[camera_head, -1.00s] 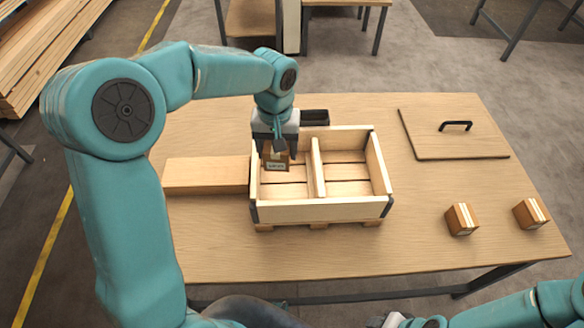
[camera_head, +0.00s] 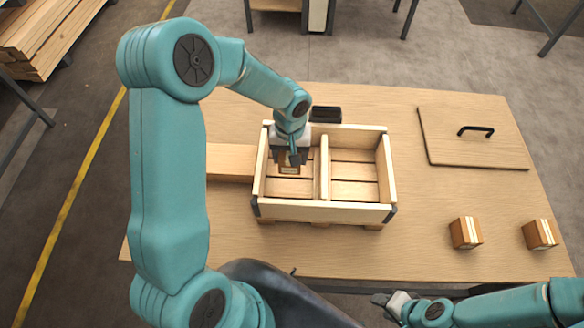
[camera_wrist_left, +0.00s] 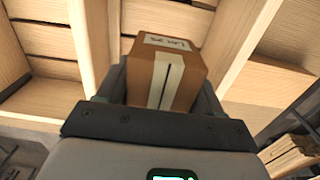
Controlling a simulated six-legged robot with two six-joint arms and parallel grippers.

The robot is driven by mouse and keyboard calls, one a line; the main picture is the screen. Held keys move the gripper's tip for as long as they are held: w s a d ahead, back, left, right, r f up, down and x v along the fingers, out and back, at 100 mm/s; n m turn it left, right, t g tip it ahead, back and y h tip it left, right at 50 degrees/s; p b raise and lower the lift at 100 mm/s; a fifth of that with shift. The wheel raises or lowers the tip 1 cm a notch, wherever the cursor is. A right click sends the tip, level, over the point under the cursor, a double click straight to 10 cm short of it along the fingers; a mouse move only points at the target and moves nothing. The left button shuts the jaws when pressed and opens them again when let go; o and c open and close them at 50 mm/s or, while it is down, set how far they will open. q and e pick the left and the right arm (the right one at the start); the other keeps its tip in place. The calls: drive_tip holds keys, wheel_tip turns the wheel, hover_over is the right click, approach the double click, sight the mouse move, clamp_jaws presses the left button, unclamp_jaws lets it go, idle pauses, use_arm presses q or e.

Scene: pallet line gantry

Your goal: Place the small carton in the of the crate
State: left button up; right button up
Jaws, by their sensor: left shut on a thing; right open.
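The wooden crate (camera_head: 320,212) stands on the table, split by a divider (camera_head: 324,168) into a left and a right compartment. My left gripper (camera_head: 290,160) is shut on a small brown carton (camera_head: 289,168), inside the walls of the left compartment. In the left wrist view the carton (camera_wrist_left: 165,70) shows a pale tape strip and a white label between the fingers. I cannot tell whether the carton touches the crate floor. The right compartment is empty. My right gripper (camera_head: 385,303) is open and empty at the table's front edge.
Two more small cartons stand at the right: one (camera_head: 466,232) and another (camera_head: 541,234). A lid with a black handle (camera_head: 473,140) lies at the back right. A black tray (camera_head: 325,114) is behind the crate. A wooden block (camera_head: 231,162) lies left of it.

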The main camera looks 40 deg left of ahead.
sight(291, 178)
use_arm(q)
wheel_tip(291, 178, down, 4)
drive_tip(key=shift+s+d+r, duration=0.1)
wheel_tip(291, 178, down, 4)
drive_tip(key=shift+f, duration=0.1)
drive_tip(key=o, duration=1.3)
drive_tip(key=shift+c, duration=0.2)
